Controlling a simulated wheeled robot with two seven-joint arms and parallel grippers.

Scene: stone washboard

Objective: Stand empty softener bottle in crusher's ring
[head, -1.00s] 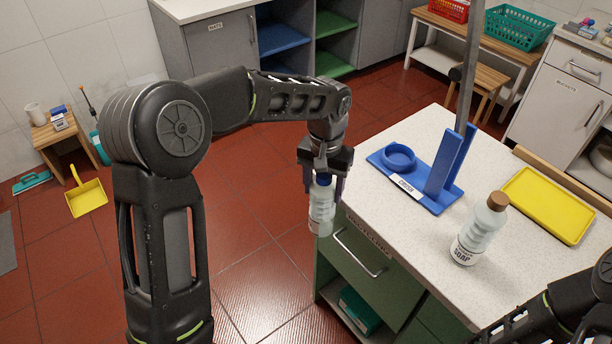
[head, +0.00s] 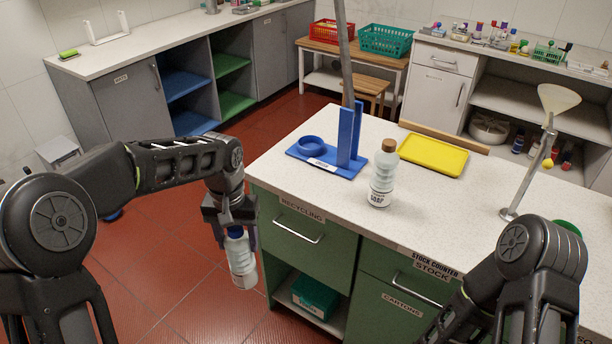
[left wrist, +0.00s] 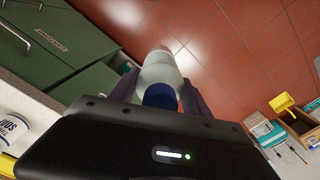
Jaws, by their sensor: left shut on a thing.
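My left gripper (head: 236,222) is shut on a clear bottle with a blue cap (head: 241,260). The bottle hangs nearly upright over the red floor, just left of the green counter front. In the left wrist view the bottle (left wrist: 160,72) lies between the fingers, its blue cap nearest the camera. The blue crusher (head: 348,170) stands on the white counter, with a round ring (head: 311,146) at its left end and two upright posts at its right. The ring looks empty. My right arm shows at the lower right; its gripper is not in view.
A soap bottle with a brown cap (head: 383,178) stands on the counter right of the crusher. A yellow tray (head: 433,156) lies behind it. A funnel stand (head: 540,140) is at the right. An open shelf with a green box (head: 314,296) is below the counter.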

